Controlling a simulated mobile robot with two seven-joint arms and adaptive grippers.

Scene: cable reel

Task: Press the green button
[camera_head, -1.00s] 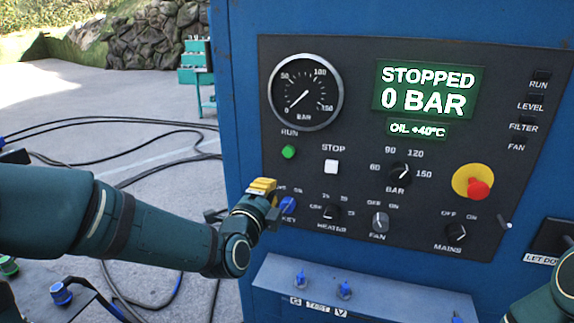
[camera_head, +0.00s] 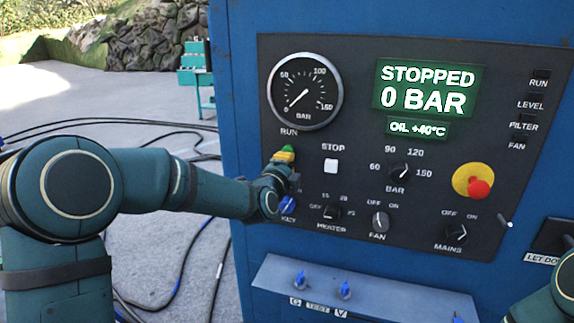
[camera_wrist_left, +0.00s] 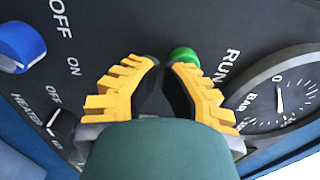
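The green button (camera_head: 290,149) is on the dark control panel, under the RUN label and below the pressure gauge. My left gripper (camera_head: 284,155) is in front of it and covers its lower part in the head view. In the left wrist view the green button (camera_wrist_left: 184,56) shows just beyond the tip of the right-hand finger. The yellow fingers of my left gripper (camera_wrist_left: 162,66) come together at their dark tips with nothing seen between them. I cannot tell whether a tip touches the button. The display (camera_head: 424,91) reads STOPPED, 0 BAR. My right gripper is out of view.
The white STOP button (camera_head: 331,166) is close to the right of my left gripper. A blue key knob (camera_head: 288,205) is below it. The red emergency knob (camera_head: 478,188) is farther right. A ledge (camera_head: 350,290) with blue fittings juts out below the panel.

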